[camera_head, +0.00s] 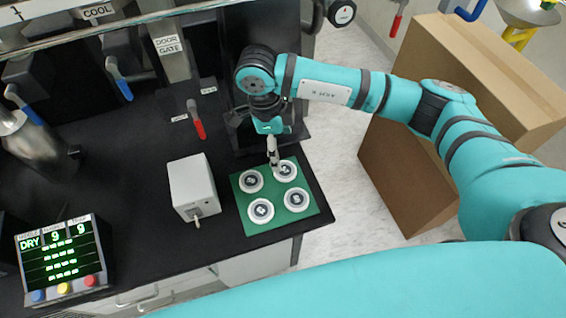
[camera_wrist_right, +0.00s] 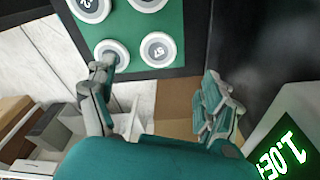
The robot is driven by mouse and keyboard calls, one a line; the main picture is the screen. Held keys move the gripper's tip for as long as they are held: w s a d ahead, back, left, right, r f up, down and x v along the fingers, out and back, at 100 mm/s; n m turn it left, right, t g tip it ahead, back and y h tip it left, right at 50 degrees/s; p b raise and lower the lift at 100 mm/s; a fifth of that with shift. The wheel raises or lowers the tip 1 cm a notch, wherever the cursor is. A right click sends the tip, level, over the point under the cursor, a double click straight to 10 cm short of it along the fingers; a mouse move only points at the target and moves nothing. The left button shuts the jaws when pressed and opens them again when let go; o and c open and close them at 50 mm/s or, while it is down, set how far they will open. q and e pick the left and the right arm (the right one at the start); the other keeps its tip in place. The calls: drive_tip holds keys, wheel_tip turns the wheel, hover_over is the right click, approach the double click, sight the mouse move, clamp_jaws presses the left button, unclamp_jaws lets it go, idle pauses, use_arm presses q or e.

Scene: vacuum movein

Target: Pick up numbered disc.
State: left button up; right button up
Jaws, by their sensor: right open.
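Several white numbered discs with dark centres lie on a green mat (camera_head: 276,213) at the counter's front right corner. They are the back left disc (camera_head: 251,181), back right disc (camera_head: 287,170), front left disc (camera_head: 261,210) and front right disc (camera_head: 296,199). My right gripper (camera_head: 273,157) points down at the mat's back edge, beside the back right disc. In the wrist view my right gripper (camera_wrist_right: 158,84) is open and empty. One fingertip overlaps the edge of a disc (camera_wrist_right: 113,52); a disc reading 57 (camera_wrist_right: 158,49) lies between the finger directions. Contact cannot be told. My left gripper is out of view.
A grey switch box (camera_head: 192,186) stands left of the mat. A display (camera_head: 60,255) with coloured buttons is at the front left. A red-handled lever (camera_head: 196,122) hangs behind the box. A large cardboard box (camera_head: 415,175) stands on the floor to the right.

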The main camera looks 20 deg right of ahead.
sight(285, 170)
drive_tip(key=f, duration=0.2)
drive_tip(key=f+p, duration=0.1)
drive_tip(key=shift+s+d+f, duration=0.15)
drive_tip(key=shift+d+f, duration=0.1)
drive_tip(key=shift+d, duration=0.05)
drive_tip(key=f+p, duration=0.1)
drive_tip(key=f, duration=0.2)
drive_tip(key=f+p, duration=0.1)
drive_tip(key=shift+s+d+f+p, duration=0.2)
drive_tip(key=shift+s+f+p, duration=0.05)
drive_tip(key=shift+f+p, duration=0.1)
drive_tip(key=shift+d+f, duration=0.1)
drive_tip(key=shift+f, duration=0.4)
drive_tip(key=c, duration=1.1)
drive_tip(key=shift+c, duration=1.2)
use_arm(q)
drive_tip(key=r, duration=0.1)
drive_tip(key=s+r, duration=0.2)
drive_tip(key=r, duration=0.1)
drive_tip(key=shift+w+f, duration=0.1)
use_arm(e)
drive_tip(key=shift+r, duration=0.2)
